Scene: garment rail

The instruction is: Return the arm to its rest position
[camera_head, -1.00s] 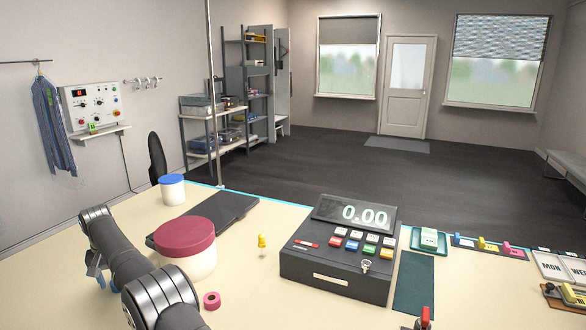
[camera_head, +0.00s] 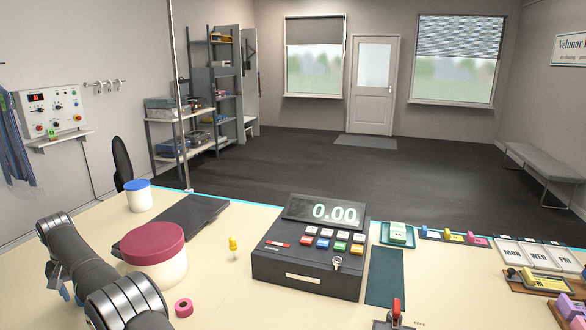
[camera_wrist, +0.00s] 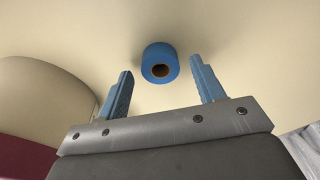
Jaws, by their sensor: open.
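My arm (camera_head: 80,265) reaches over the left part of the cream counter (camera_head: 220,290). In the head view my gripper is mostly hidden behind the arm, with only bits of blue finger showing. In the wrist view my gripper (camera_wrist: 161,68) has its two blue fingers spread wide, with nothing held. A blue roll (camera_wrist: 160,61) with a dark hole lies on the counter beyond the fingers, in line with the gap between them. It is apart from both fingers.
A white tub with a dark red lid (camera_head: 154,243) stands right beside my arm; its white side (camera_wrist: 40,100) shows in the wrist view. A pink roll (camera_head: 183,307), a yellow pin (camera_head: 233,244) and the black cash register (camera_head: 308,270) stand further right.

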